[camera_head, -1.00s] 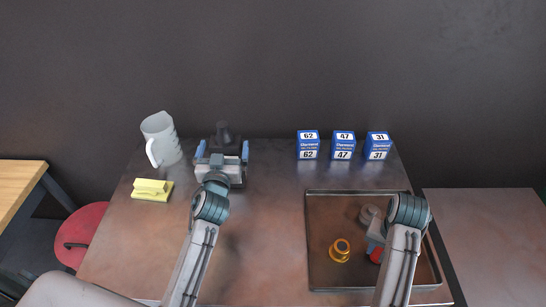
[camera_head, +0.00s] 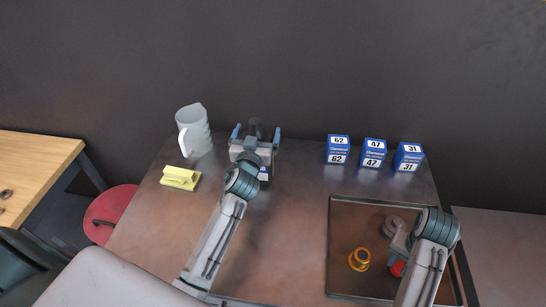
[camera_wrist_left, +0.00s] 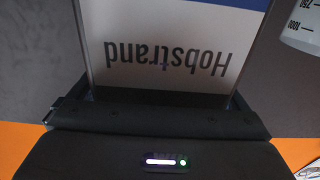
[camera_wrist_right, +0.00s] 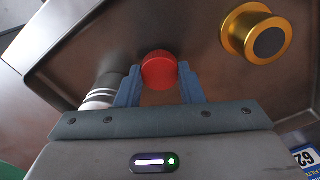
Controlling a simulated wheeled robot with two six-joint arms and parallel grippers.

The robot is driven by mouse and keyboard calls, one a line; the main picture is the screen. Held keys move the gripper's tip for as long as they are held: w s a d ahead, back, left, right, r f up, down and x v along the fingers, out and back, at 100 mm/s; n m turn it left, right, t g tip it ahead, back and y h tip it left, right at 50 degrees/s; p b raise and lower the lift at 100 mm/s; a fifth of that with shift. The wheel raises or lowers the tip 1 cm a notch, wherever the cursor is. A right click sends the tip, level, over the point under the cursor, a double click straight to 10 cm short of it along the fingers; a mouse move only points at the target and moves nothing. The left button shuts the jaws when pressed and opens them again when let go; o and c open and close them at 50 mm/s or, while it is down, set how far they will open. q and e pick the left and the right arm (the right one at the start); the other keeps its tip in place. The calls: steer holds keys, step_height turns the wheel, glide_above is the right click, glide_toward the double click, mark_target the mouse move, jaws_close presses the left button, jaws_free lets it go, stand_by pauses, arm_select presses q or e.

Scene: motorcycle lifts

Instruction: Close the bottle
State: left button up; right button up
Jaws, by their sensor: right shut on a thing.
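The bottle (camera_head: 256,126), with a dark neck, stands at the back of the table in the head view. Its "Hobstrand" label (camera_wrist_left: 165,55) fills the left wrist view upside down. My left gripper (camera_head: 256,135) has its blue fingers far apart, one on each side of the bottle; I cannot tell whether they press on it. A red ridged cap (camera_wrist_right: 160,70) is between the blue fingers of my right gripper (camera_wrist_right: 160,84), which is shut on it. In the head view the cap (camera_head: 397,268) is partly hidden by my right arm, over the metal tray (camera_head: 341,225).
A gold ring-like cap (camera_head: 359,259) and a grey round part (camera_head: 394,226) lie in the tray. Three blue boxes (camera_head: 373,154) stand behind it. A clear jug (camera_head: 194,132) and a yellow block (camera_head: 180,178) are at left. The table's middle is clear.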

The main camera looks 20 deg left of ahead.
arm_select(q)
steer(key=c, duration=1.7)
steer(key=shift+o, duration=0.2)
steer(key=shift+w+r, duration=0.1)
steer(key=shift+r, duration=0.05)
arm_select(e)
steer(key=shift+r, duration=0.1)
